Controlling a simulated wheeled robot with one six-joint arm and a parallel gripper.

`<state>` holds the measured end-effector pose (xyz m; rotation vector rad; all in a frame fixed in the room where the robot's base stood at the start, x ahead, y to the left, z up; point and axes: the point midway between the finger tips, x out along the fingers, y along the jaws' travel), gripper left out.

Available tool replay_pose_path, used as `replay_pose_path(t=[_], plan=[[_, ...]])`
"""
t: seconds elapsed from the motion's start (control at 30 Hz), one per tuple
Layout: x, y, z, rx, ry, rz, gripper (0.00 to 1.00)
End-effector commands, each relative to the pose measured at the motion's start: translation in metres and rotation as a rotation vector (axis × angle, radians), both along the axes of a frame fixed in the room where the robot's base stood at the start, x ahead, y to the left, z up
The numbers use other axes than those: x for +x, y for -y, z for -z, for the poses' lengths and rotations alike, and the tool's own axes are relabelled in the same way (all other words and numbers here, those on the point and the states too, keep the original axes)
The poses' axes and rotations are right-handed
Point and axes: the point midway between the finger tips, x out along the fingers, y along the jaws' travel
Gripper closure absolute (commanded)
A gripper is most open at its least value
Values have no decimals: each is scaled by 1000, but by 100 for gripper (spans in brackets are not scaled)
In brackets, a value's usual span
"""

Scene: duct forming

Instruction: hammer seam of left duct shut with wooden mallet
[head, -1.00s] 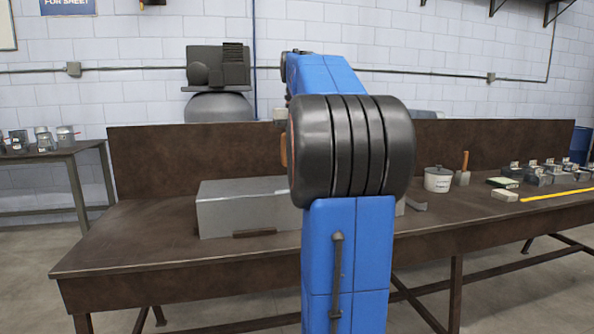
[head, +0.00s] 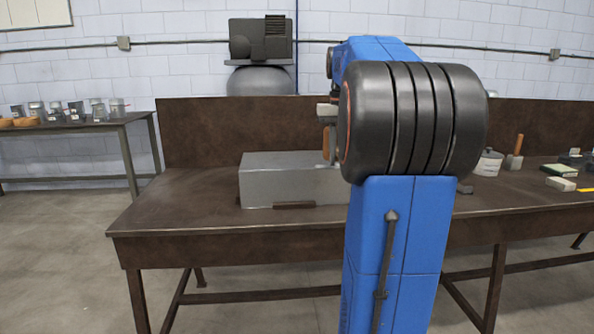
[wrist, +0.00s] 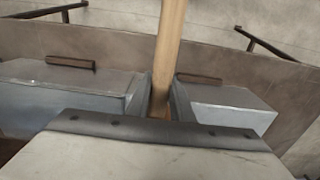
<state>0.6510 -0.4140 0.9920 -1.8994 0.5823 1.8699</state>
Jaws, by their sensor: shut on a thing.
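A grey sheet-metal duct (head: 290,180) lies on the bench at the left in the head view. My gripper (wrist: 160,108) is shut on the wooden mallet's handle (wrist: 170,45). In the head view part of the handle shows upright (head: 328,143), over the duct's right part and left of my arm. The mallet's head is hidden in both views. The wrist view shows grey duct surfaces on either side of my fingers, at left (wrist: 60,95) and right (wrist: 235,108). I cannot tell whether the mallet touches the duct. The seam is not clear.
The brown bench (head: 160,215) has a raised back board (head: 210,130). A dark bar (head: 294,205) sits along the duct's front. A white pot (head: 488,163) and a wooden-handled tool (head: 515,150) stand right of my arm. Bare bench lies left of the duct.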

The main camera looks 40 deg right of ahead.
Motion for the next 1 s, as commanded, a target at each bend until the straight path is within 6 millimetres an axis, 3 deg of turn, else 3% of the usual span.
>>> replay_pose_path(t=[0.1,0.17,0.27,0.5,0.6,1.0], plan=[[-1,-1,26,0,0,0,100],[0,0,24,-2,2,0,100],[1,1,12,-4,4,0,100],[1,1,-45,-4,4,0,100],[1,0,-58,-4,4,0,100],[0,0,-62,-1,2,0,100]])
